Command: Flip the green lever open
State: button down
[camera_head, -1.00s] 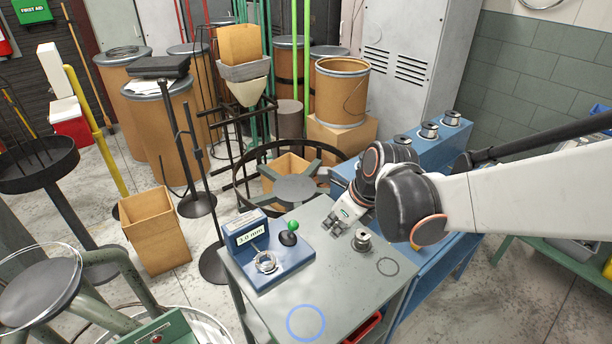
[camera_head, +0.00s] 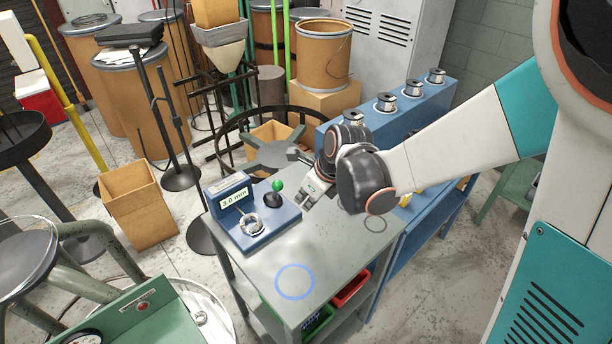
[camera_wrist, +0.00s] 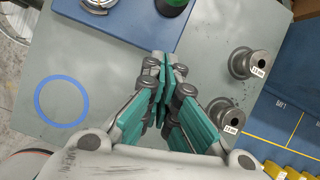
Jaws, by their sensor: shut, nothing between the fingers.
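The green lever shows as a green ball knob (camera_head: 277,185) on a black round base, at the right end of a blue device (camera_head: 239,241) marked 3.0 mm. In the wrist view the green knob (camera_wrist: 174,2) is at the top edge, partly cut off, on the blue base plate (camera_wrist: 128,27). My gripper (camera_head: 306,205) is just right of the knob in the head view, apart from it, over the grey table (camera_head: 262,272). In the wrist view my gripper (camera_wrist: 163,62) has its teal-padded fingers together, empty, below the blue plate's edge.
Two metal spools (camera_wrist: 252,63) (camera_wrist: 226,113) stand on the table right of my fingers in the wrist view. A blue ring marking (camera_head: 295,281) lies on clear tabletop at the front. A blue bench (camera_head: 423,117) with several spools stands behind my arm. A metal ring (camera_head: 251,225) sits on the device.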

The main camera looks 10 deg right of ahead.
aim_at(275, 188)
jog(key=shift+w+a+r+b, duration=0.15)
jog(key=shift+w+a, duration=0.55)
jog(key=shift+a, duration=0.05)
jog(key=shift+w+a+r+b, duration=0.15)
jog(key=shift+w+a, duration=0.55)
jog(key=shift+d, duration=0.1)
